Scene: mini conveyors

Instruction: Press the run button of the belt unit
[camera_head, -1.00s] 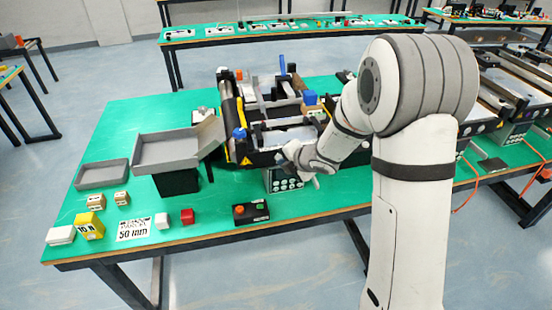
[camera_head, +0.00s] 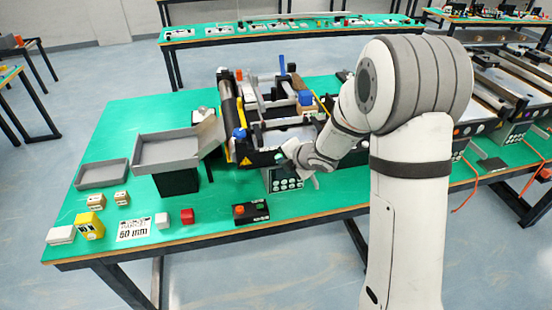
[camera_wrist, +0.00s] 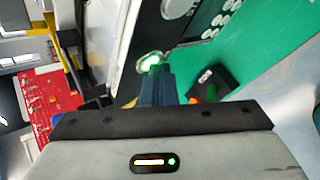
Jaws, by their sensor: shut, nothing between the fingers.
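The belt unit (camera_head: 247,152) stands on the green table, with dark side frames and a roller at its left end. Its control panel (camera_head: 284,181) with several round white buttons faces the front; these buttons also show in the wrist view (camera_wrist: 222,19). My gripper (camera_wrist: 154,78) is shut and empty. In the wrist view its fingertips lie right at a green lit button (camera_wrist: 150,62) with a pale ring, partly covering it. I cannot tell whether they touch or press it. In the head view my gripper (camera_head: 298,160) is just above the control panel.
A small black box (camera_head: 251,212) with an orange and a green button lies in front of the unit. A grey chute (camera_head: 165,151) stands at left. More conveyors stand at right.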

